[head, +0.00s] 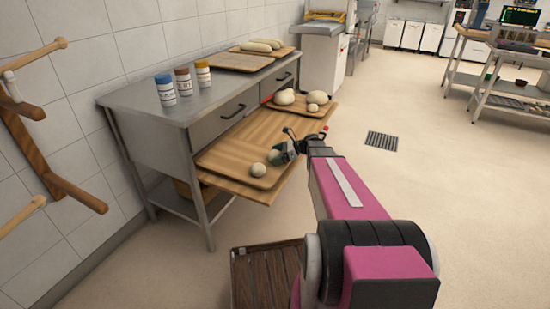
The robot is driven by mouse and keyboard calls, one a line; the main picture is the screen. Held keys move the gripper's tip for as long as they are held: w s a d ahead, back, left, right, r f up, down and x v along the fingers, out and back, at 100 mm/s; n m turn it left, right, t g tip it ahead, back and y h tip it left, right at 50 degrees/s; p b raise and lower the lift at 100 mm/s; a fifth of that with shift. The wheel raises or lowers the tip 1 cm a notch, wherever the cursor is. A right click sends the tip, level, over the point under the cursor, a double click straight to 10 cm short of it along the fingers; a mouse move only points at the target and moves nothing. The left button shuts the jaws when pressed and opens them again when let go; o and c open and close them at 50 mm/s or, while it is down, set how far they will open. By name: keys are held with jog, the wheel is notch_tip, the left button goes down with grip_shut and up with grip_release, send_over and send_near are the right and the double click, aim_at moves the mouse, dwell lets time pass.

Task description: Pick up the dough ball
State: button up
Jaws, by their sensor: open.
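A pale dough ball (258,169) sits on the near wooden tray (222,163), close to its front edge. A second rounded shape (275,157) shows right beside it at my gripper's tip; it is too small and shaded to tell whether it is dough. My gripper (280,154) is open, low over the right part of this tray, just right of the pale ball. I cannot tell if the fingers touch anything. More dough balls (285,97) lie on the far wooden tray (299,109), two larger and one small.
The trays rest on a pull-out wooden board (272,123) of a steel table (185,117). Several jars (183,83) and a tray of long loaves (237,62) stand on top. Wooden pegs (28,112) jut from the left wall. The floor (450,200) at right is open.

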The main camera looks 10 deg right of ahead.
jog(key=c, duration=1)
